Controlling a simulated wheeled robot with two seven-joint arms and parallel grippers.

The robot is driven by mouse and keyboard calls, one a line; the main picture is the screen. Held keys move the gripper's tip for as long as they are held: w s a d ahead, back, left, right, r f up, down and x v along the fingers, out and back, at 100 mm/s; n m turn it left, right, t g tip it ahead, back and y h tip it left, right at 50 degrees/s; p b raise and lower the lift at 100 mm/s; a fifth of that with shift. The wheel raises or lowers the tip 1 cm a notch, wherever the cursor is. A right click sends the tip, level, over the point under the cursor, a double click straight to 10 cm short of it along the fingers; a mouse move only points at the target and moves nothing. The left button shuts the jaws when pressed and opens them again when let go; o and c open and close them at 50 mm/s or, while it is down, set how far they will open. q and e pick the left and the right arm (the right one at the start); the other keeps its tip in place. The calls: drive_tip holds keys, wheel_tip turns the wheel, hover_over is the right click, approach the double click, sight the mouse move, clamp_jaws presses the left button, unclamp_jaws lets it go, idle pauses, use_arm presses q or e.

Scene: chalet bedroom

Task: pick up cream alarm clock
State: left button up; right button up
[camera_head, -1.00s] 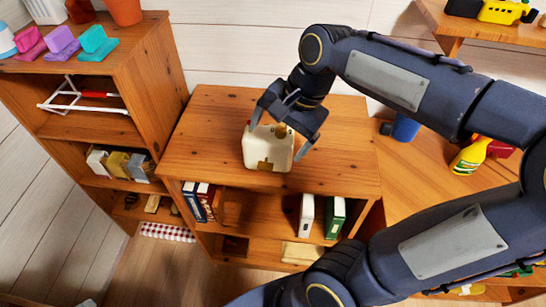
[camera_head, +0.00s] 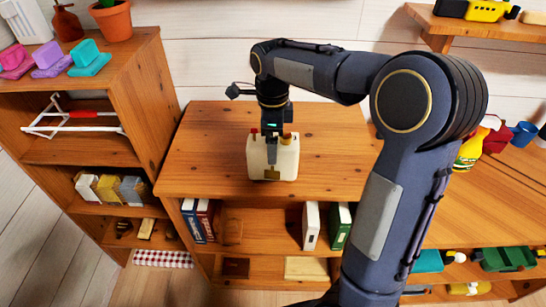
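The cream alarm clock (camera_head: 259,166) stands on the top of the wooden shelf unit (camera_head: 200,160). It is a boxy cream body with a small red part and a brownish knob on top and a brass-coloured patch low on its front. My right gripper (camera_head: 272,152) points straight down at the clock. One finger shows edge-on in front of the clock's upper middle. The other finger is hidden, so I cannot tell whether the gripper is closed on the clock. My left gripper is out of view.
A taller shelf (camera_head: 150,75) with a plant pot (camera_head: 112,22) on top stands at the left. Books (camera_head: 311,226) fill parts of the lower shelf. A spray bottle (camera_head: 469,154) and a blue cup (camera_head: 523,134) stand at the right. The tabletop around the clock is bare.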

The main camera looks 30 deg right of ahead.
drive_tip(key=shift+f, duration=0.85)
drive_tip(key=shift+c, duration=0.4)
drive_tip(key=c, duration=1.7)
drive_tip(key=shift+r, duration=0.1)
